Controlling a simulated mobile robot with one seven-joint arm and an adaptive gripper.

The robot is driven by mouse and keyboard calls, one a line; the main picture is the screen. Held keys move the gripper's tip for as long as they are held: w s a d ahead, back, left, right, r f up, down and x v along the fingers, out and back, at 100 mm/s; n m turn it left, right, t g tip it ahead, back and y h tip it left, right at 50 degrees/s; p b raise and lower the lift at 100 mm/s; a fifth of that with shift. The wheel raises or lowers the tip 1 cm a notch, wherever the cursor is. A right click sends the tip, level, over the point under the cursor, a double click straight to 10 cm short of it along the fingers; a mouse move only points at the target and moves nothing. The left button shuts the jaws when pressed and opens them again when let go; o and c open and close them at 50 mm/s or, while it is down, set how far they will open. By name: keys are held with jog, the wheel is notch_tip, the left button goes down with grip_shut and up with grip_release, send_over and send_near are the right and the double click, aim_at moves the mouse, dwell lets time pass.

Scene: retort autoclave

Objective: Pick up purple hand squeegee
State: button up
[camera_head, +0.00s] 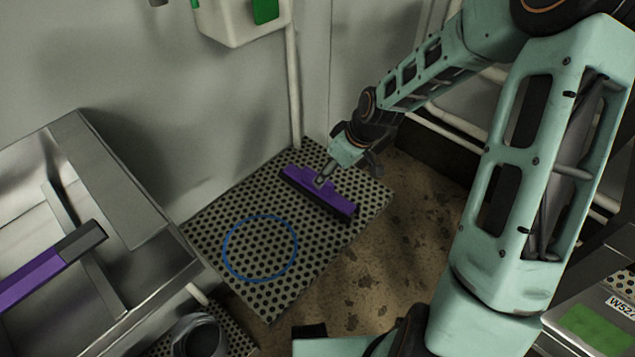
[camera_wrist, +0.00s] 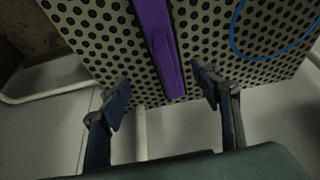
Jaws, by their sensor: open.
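A purple squeegee (camera_head: 318,193) with a dark edge lies on a perforated panel, slanting down to the right in the head view. In the wrist view the purple squeegee (camera_wrist: 162,45) runs from the top edge down to between my fingers. My gripper (camera_head: 334,167) is at the squeegee's upper side, near a short grey piece at its middle. In the wrist view my gripper (camera_wrist: 163,92) is open, one finger on each side of the purple bar, with no finger seen touching it. My gripper hides part of the squeegee in the head view.
The perforated panel (camera_head: 215,222) carries a blue ring (camera_head: 230,262). A steel basin (camera_head: 135,205) at left holds another purple tool (camera_head: 35,275) with a dark end. A wall and a vertical pipe (camera_head: 293,90) stand close behind the panel. Brown floor (camera_head: 400,250) is open at right.

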aim_at(333, 203)
jog(key=b+x, duration=0.1)
jog(key=x, duration=0.3)
jog(key=shift+s+f, duration=0.1)
jog(key=shift+f, duration=0.15)
jog(key=x, duration=0.1)
jog(key=b+x, duration=0.1)
jog(key=x, duration=0.1)
jog(key=b+x, duration=0.1)
jog(key=shift+s+a+f, duration=0.25)
jog(key=shift+a, duration=0.15)
jog(key=shift+w+a+f, duration=0.1)
jog(key=shift+w+f, duration=0.05)
jog(key=shift+f, duration=0.15)
jog(key=c, duration=1.5)
